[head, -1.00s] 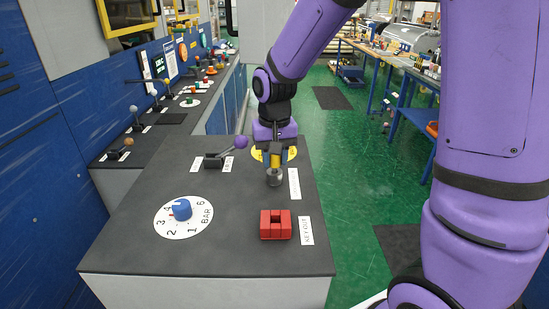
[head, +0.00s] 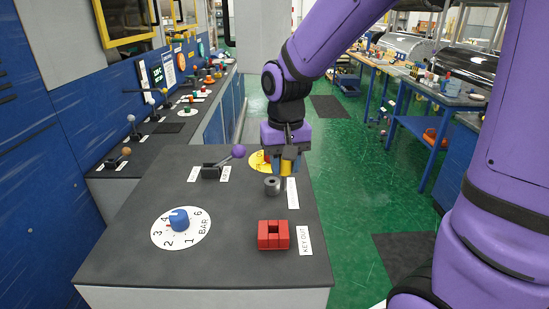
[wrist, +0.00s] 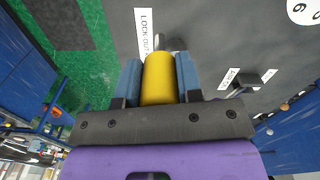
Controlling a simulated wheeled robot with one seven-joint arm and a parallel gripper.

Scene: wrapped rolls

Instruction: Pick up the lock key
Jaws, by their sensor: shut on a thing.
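The lock key has a yellow cylindrical handle (wrist: 158,80), seen close up in the wrist view. My gripper (wrist: 158,78) is shut on this handle, with a blue-grey finger pressed on each side. In the head view my gripper (head: 286,166) is above the console's far right part, just behind and above the grey round lock socket (head: 272,186). The socket's top shows a dark hole and stands clear of the gripper.
A red slotted block (head: 273,235) sits beside a KEY OUT label (head: 304,240) at the front right. A blue dial knob (head: 179,219) is at left, and a purple-balled lever (head: 238,151) stands left of my gripper. The console's middle is clear.

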